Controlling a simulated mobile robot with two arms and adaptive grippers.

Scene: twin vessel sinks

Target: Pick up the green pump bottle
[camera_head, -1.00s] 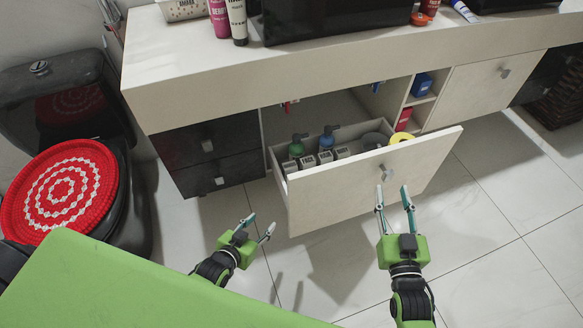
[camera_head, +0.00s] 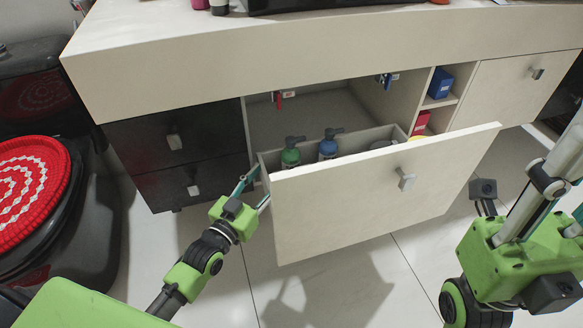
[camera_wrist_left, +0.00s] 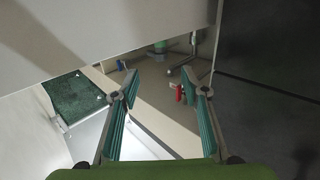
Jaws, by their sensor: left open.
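The green pump bottle (camera_head: 290,155) stands in the open drawer (camera_head: 350,205), near its left end, with a dark pump head. Its lower part is hidden behind the drawer front. A blue pump bottle (camera_head: 328,148) stands just right of it. My left gripper (camera_head: 257,188) is open and empty at the drawer's left front corner, below and left of the green bottle. In the left wrist view its two teal fingers (camera_wrist_left: 163,88) are spread with nothing held between them. My right gripper's green body (camera_head: 520,255) is at the lower right; its fingertips are not clear.
The drawer's front panel and handle (camera_head: 405,180) jut out into the room. The countertop (camera_head: 300,50) overhangs the drawer. Dark closed drawers (camera_head: 180,160) are on the left. A toilet with a red cover (camera_head: 30,185) stands at far left. Tiled floor (camera_head: 340,290) is open in front.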

